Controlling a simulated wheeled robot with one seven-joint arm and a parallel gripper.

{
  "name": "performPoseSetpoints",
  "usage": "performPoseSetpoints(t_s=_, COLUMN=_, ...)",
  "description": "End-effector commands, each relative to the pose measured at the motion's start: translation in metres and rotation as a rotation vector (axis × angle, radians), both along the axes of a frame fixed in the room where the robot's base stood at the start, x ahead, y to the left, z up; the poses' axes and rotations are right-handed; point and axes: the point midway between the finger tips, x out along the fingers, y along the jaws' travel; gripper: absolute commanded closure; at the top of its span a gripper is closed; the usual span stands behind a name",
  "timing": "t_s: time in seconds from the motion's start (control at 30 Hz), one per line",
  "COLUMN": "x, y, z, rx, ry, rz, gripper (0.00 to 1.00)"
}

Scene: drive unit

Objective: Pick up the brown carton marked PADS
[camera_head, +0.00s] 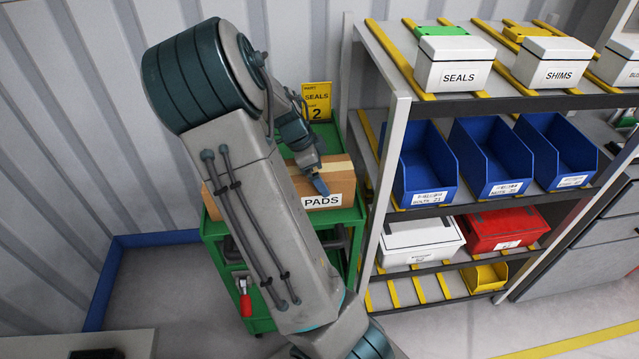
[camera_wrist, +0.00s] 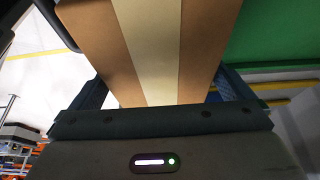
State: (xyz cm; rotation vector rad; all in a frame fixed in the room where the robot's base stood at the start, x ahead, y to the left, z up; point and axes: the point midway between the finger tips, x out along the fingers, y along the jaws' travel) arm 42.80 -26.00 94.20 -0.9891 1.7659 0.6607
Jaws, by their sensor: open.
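The brown carton marked PADS (camera_head: 338,185) sits on top of a green cart (camera_head: 216,229), partly hidden behind my arm. Its white PADS label faces the front, and a pale tape strip runs along its top. My gripper (camera_head: 317,172) is at the carton, with one finger showing near its front top edge above the label. In the wrist view the carton (camera_wrist: 205,45) fills the upper middle, between my gripper's (camera_wrist: 155,98) two spread fingers. The gripper is open; I cannot tell whether either finger touches the carton.
A yellow SEALS sign (camera_head: 317,99) stands behind the carton. A shelf rack (camera_head: 397,130) with blue bins (camera_head: 428,165) and white boxes (camera_head: 455,62) stands close on the right. A corrugated wall (camera_head: 60,130) is behind. A red-handled tool (camera_head: 245,300) hangs on the cart.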

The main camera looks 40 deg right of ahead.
Motion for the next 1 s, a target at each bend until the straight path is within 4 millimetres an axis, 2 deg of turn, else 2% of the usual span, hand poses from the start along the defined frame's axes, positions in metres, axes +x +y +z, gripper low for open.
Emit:
performPoseSetpoints(t_s=0.5, x=-0.0002, y=-0.0001, z=-0.0037, rx=0.000, ry=0.000, rz=0.000, gripper=0.00)
performPoseSetpoints(t_s=0.7, x=-0.0002, y=-0.0001, z=-0.0037, rx=0.000, ry=0.000, rz=0.000, gripper=0.53)
performPoseSetpoints(t_s=1.0, x=0.0001, y=-0.0004, z=-0.0006, rx=-0.001, ry=-0.001, rz=-0.001, gripper=0.53)
